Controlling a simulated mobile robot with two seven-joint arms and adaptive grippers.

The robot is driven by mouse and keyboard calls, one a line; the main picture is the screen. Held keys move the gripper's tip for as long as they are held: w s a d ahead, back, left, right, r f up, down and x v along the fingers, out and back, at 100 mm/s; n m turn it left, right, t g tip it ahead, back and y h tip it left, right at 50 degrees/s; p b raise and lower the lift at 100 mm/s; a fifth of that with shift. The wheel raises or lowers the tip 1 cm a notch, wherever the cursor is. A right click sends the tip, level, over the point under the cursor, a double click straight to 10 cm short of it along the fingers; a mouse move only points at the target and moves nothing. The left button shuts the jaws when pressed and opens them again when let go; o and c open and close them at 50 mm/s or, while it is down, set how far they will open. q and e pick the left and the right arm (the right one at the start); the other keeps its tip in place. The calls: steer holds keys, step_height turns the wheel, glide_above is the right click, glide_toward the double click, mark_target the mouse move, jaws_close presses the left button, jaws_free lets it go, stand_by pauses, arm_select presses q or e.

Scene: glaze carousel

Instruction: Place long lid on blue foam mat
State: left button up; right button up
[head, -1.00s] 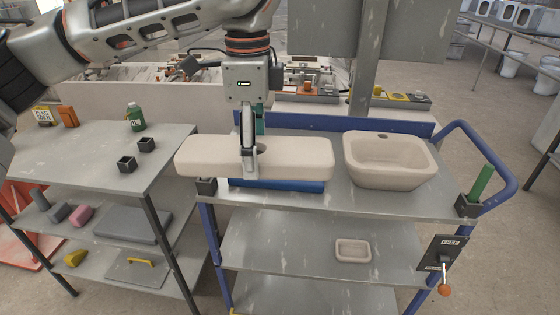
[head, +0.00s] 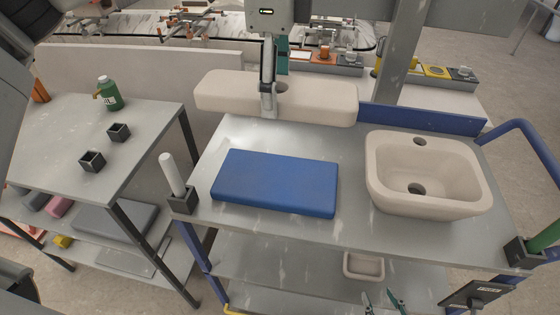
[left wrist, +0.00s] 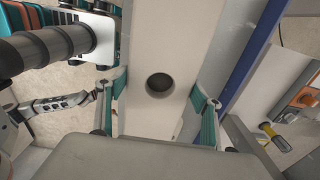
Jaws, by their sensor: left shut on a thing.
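The long lid (head: 222,94) is a cream slab with a round hole. My left gripper (head: 268,100) is shut across its middle and holds it level near the cart's back edge, beyond the mat. In the left wrist view the lid (left wrist: 165,45) lies between the two teal fingers (left wrist: 163,105). The blue foam mat (head: 276,182) lies flat and bare on the left part of the cart top. My right gripper (head: 385,302) shows only its teal fingertips at the bottom edge, apart and empty.
A cream basin (head: 428,175) stands on the cart top right of the mat. A white cylinder (head: 172,174) stands in a black holder at the cart's left corner. A blue rail (head: 420,120) runs along the back. A grey table (head: 60,140) with small black holders stands left.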

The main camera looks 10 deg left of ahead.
arm_select(q)
steer(key=b, duration=0.4)
glide_above(277, 176)
step_height(277, 176, down, 15)
steer(key=shift+f, duration=0.6)
step_height(277, 176, down, 3)
steer(key=shift+f+b, duration=0.2)
steer(key=shift+b, duration=0.35)
steer(key=shift+r, duration=0.1)
steer(key=o, duration=1.8)
